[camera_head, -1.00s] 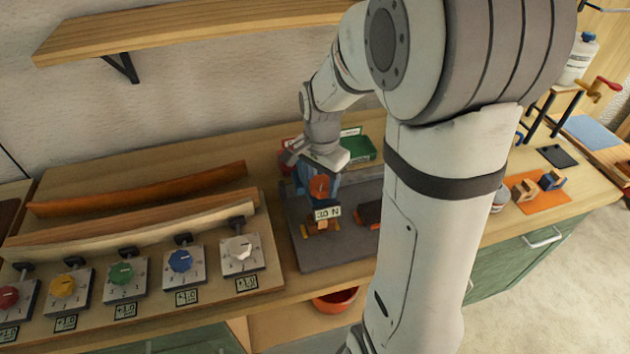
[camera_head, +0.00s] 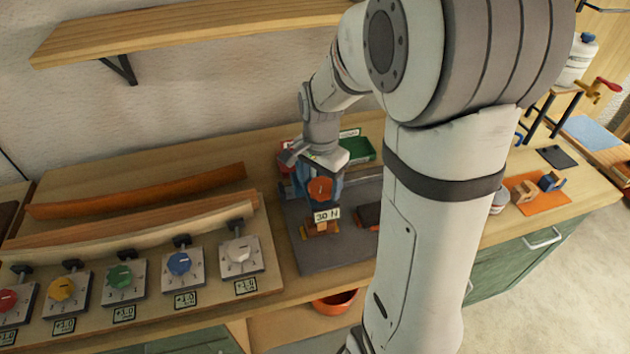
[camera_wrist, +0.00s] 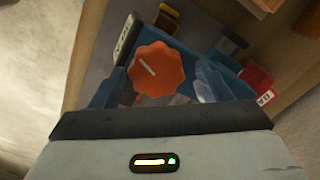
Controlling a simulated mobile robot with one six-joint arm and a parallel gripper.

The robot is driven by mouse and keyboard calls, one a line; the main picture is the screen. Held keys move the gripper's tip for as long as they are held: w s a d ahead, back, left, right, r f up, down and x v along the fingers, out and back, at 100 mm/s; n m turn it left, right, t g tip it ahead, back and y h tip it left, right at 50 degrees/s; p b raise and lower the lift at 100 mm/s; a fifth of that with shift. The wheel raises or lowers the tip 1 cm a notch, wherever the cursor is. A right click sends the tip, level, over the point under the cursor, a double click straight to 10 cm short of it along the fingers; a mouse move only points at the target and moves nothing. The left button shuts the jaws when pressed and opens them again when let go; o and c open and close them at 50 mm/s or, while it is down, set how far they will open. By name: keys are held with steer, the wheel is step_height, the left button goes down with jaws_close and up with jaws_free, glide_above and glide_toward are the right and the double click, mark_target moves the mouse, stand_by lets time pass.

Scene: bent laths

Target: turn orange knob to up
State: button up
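The orange knob (camera_head: 319,188) sits on a blue device (camera_head: 334,198) on the grey mat, with a "30 N" label (camera_head: 327,216) in front. In the wrist view the scalloped orange knob (camera_wrist: 157,70) shows a white pointer line, slanting from upper left to lower right in the picture. My gripper (camera_head: 320,165) is at the device from behind and above. In the wrist view the blue fingers of my gripper (camera_wrist: 165,86) stand on either side of the knob, with a visible gap on the right. It looks open; contact on the left cannot be told.
A panel with several coloured dials (camera_head: 180,264) and bent laths (camera_head: 140,190) lie to the left. A green tray (camera_head: 358,150) and a red bin (camera_head: 287,160) stand behind the device. A dark red block (camera_head: 368,215) lies right of it. A shelf (camera_head: 180,32) hangs above.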

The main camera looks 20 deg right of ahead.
mark_target(320, 185)
steer(key=shift+s, duration=0.1)
steer(key=shift+r+b, duration=0.5)
steer(key=shift+r, duration=3.4)
